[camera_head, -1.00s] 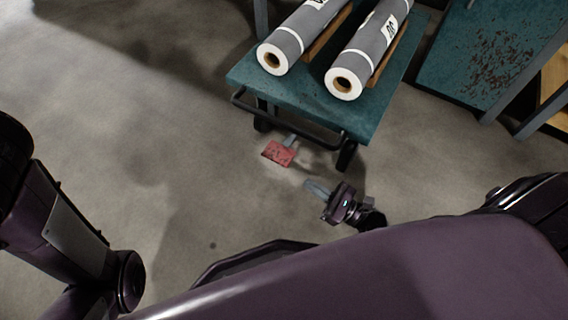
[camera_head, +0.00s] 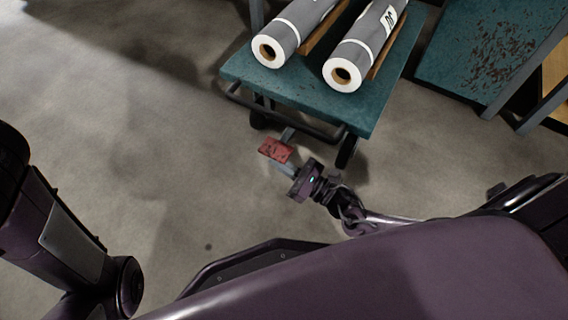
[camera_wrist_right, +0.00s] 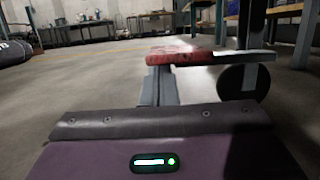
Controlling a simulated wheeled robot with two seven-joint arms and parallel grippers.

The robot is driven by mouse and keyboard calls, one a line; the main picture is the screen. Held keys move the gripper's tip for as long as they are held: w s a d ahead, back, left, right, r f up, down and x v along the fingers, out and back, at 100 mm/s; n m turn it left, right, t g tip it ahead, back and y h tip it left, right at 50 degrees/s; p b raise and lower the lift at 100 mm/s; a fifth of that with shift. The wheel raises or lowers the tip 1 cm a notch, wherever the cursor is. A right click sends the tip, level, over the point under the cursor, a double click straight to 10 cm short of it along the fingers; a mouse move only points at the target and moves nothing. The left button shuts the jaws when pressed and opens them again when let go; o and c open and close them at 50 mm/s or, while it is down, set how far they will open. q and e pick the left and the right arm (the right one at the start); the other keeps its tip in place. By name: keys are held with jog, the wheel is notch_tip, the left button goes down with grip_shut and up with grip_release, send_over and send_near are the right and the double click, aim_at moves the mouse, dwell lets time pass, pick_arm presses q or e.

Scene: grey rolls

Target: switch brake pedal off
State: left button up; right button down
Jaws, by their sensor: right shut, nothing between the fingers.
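The red brake pedal (camera_head: 275,149), with worn paint, sticks out on a grey lever below the near edge of the teal cart (camera_head: 290,98). My right gripper (camera_head: 281,166) is shut and empty, its fingertips right at the pedal's near edge. In the right wrist view the pedal (camera_wrist_right: 180,54) appears just above and beyond the shut fingers (camera_wrist_right: 158,85), with the tips appearing to reach its underside. Whether they touch I cannot tell. My left arm shows at the left of the head view, but its gripper is out of view.
Two grey rolls (camera_head: 362,48) lie on the cart's top. A dark bar (camera_head: 280,118) runs along its near side, and a cart wheel (camera_wrist_right: 243,80) stands right of the pedal. Another teal surface (camera_head: 485,55) is at upper right. Floor left of the pedal is clear.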

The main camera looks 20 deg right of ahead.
aim_at(281, 155)
notch_tip(281, 155, up, 5)
jog(key=m+p, duration=0.2)
jog(key=p, duration=0.2)
jog(key=m+h+p, duration=0.1)
jog(key=m+p, duration=0.2)
jog(key=shift+w+d+r+t+h+p, duration=0.1)
jog(key=shift+d+r+t+h+p, duration=0.05)
jog(key=shift+t+h+p, duration=0.2)
jog(key=shift+w+r+p, duration=0.1)
jog(key=shift+r+p, duration=0.15)
jog(key=shift+p, duration=0.1)
jog(key=shift+d, duration=0.1)
